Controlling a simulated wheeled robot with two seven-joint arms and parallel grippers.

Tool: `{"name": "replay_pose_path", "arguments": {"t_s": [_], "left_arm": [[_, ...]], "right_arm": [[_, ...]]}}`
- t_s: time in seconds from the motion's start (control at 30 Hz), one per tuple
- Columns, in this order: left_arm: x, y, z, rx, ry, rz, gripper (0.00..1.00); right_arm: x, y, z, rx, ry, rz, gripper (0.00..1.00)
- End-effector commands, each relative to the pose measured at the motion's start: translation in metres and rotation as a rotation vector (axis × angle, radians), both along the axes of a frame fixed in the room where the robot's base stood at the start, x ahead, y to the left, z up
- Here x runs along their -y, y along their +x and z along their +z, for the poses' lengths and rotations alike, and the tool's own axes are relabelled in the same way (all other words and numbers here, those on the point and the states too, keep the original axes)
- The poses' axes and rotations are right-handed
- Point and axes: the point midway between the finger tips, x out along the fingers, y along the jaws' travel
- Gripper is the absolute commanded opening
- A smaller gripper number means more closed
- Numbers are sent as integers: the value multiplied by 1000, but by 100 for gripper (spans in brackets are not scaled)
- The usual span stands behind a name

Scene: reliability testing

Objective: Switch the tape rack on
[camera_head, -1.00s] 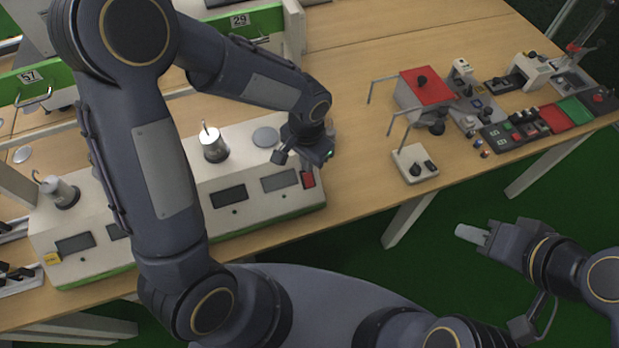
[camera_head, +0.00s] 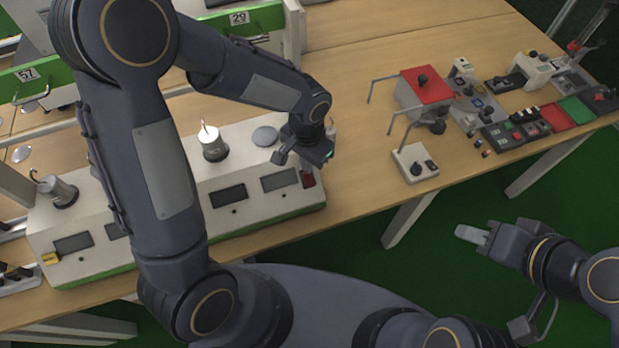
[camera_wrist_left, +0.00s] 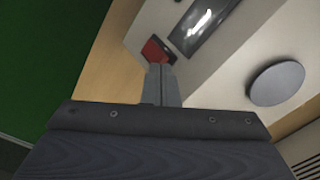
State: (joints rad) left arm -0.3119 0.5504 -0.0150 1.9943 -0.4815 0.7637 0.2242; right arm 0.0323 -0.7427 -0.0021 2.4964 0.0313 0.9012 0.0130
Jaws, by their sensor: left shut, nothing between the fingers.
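The tape rack appears to be the long white console (camera_head: 262,207) with dark display windows and a green lower edge. A red rocker switch (camera_head: 308,179) sits at its right end. The wrist view also shows this switch (camera_wrist_left: 157,50), beside a dark window. My left gripper (camera_wrist_left: 160,72) is shut and empty, with its fingertips close to the red switch. I cannot tell whether they touch it. In the head view, the left wrist is above the console's right end. My right gripper (camera_head: 472,234) is over the green floor, away from the table, with its pale fingers together.
A small white box with black knobs (camera_head: 415,163) stands on the table right of the console. A red-topped device (camera_head: 426,86) and several control panels (camera_head: 515,130) lie further right. A grey disc (camera_head: 265,136) and metal cylinders (camera_head: 213,145) stand on the console.

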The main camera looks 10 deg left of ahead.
Motion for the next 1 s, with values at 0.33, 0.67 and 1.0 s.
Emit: {"name": "replay_pose_path", "arguments": {"t_s": [0.33,0.67,1.0], "left_arm": [[0,0,-6,0,0,0,0],[0,0,-11,0,0,0,0],[0,0,-1,0,0,0,0]], "right_arm": [[0,0,-6,0,0,0,36],[0,0,-10,0,0,0,36],[0,0,-2,0,0,0,36]]}}
